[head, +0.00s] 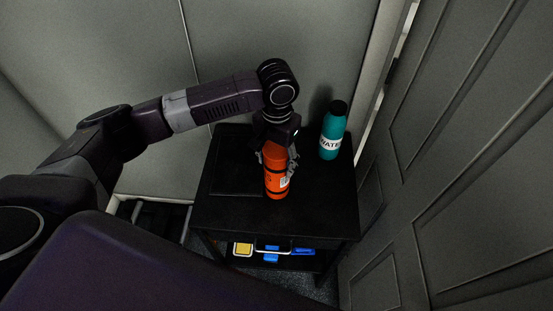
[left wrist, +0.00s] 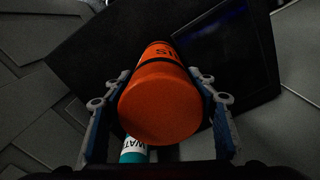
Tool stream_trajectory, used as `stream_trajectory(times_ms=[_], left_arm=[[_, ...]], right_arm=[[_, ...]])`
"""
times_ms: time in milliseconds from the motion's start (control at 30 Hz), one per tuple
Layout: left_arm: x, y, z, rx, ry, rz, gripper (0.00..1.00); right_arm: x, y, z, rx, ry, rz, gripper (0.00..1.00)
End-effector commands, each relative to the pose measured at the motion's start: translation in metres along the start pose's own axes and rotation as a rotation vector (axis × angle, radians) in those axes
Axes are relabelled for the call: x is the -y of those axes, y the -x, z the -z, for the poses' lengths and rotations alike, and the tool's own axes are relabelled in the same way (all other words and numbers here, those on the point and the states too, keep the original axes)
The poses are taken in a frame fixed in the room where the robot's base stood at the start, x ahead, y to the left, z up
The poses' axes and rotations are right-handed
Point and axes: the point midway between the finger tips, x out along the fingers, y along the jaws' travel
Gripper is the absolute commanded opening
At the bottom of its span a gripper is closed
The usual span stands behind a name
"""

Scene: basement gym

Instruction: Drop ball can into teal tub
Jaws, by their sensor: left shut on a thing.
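No teal tub is in view. My right gripper is not in view.
A teal water bottle (head: 332,138) with a black cap stands at the table's back right, near the can. A dark flat panel (head: 238,178) lies on the black table (head: 318,205). Small yellow and blue items (head: 243,249) sit on the lower shelf. A panelled door (head: 470,150) is at right.

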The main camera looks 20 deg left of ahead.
Motion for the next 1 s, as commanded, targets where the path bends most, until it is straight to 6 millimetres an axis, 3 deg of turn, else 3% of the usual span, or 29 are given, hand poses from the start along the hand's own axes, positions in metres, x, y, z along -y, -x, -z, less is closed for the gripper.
stream_trajectory(times_ms=[333, 367, 500, 833, 1000], left_arm=[[-0.001, -0.002, 0.0, -0.001, -0.001, -0.001, 0.07], [-0.001, -0.003, 0.0, -0.001, -0.001, -0.001, 0.53], [-0.001, -0.003, 0.0, -0.001, -0.001, -0.001, 0.69], [0.0, -0.002, 0.001, -0.002, -0.001, 0.0, 0.7], [-0.001, 0.017, 0.001, -0.005, -0.002, -0.001, 0.7]], right_arm=[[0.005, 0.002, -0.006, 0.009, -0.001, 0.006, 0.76], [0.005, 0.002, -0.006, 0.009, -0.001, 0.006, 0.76], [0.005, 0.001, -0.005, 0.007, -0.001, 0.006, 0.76], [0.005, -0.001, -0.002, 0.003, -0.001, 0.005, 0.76], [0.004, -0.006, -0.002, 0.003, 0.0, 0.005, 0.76]])
